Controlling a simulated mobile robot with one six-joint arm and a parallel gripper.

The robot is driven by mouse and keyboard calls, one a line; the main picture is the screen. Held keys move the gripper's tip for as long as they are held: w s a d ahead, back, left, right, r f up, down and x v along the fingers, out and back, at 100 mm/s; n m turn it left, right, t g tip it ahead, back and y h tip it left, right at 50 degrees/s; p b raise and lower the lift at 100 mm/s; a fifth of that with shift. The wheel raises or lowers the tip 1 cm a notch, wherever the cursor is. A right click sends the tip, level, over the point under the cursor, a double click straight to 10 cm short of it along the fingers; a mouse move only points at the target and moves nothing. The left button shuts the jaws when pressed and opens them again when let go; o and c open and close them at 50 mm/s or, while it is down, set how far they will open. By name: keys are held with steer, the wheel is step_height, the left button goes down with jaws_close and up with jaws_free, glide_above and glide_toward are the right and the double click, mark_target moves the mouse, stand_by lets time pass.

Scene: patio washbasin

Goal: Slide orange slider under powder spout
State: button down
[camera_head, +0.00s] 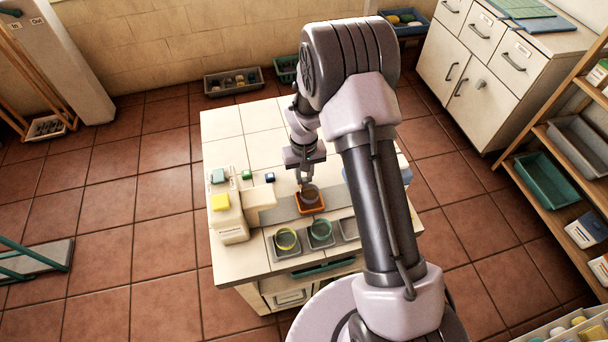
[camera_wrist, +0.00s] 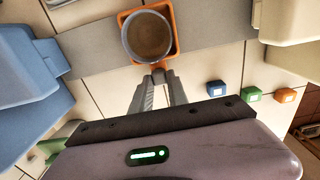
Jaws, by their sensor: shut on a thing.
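The orange slider (camera_head: 311,206) is a square tray on a grey track (camera_head: 277,213) across the counter. It carries a round clear cup with brown contents (camera_wrist: 150,35). In the wrist view, my gripper (camera_wrist: 158,76) is shut on a small orange tab on the near side of the slider (camera_wrist: 172,14). A cream dispenser (camera_head: 231,226) stands left of the slider, with a block-like arm (camera_head: 261,198) reaching over the track. A blue dispenser (camera_wrist: 28,95) stands on the other side, mostly behind my arm in the head view. Neither spout opening is visible; the cup is apart from both dispensers.
Small blue (camera_wrist: 216,88), green (camera_wrist: 252,94) and orange (camera_wrist: 285,95) blocks sit on the counter, near the cream dispenser. The track left of the slider is clear.

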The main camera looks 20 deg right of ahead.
stand_by(0.9)
steer(key=a+b, duration=0.1)
steer(key=a, duration=1)
steer(key=shift+a, duration=0.15)
steer(key=c, duration=1.5)
jaws_free()
steer(key=shift+c, duration=0.2)
steer(key=shift+o, duration=1.3)
steer(key=shift+a, duration=0.2)
steer(key=shift+d, duration=0.1)
